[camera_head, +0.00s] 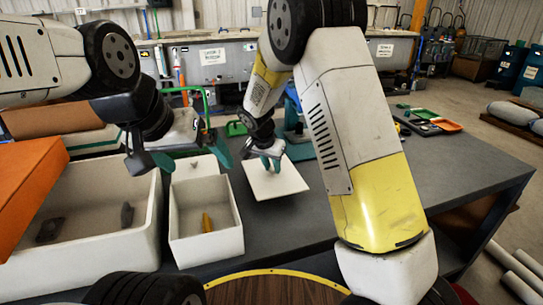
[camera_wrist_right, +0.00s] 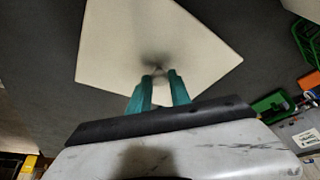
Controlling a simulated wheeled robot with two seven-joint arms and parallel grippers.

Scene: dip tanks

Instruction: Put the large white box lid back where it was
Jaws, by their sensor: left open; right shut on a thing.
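A flat square white lid (camera_head: 276,183) is over the dark table, right of the smaller white box. My right gripper (camera_head: 271,163) is shut on it near one edge. In the right wrist view the lid (camera_wrist_right: 150,45) spreads out beyond the teal fingers (camera_wrist_right: 158,78). I cannot tell whether it touches the table. An open large white box (camera_head: 95,262) is at the left, with two dark pieces inside. An open smaller white box (camera_head: 207,248) stands beside it, with a yellow piece inside. My left gripper (camera_head: 193,157) is open above the far end of the smaller box.
An orange panel (camera_head: 28,185) juts in at the left edge. Trays with green and orange parts (camera_head: 432,121) lie at the table's far right. The tabletop (camera_head: 455,165) is clear on the right. Tanks (camera_head: 213,62) stand along the back.

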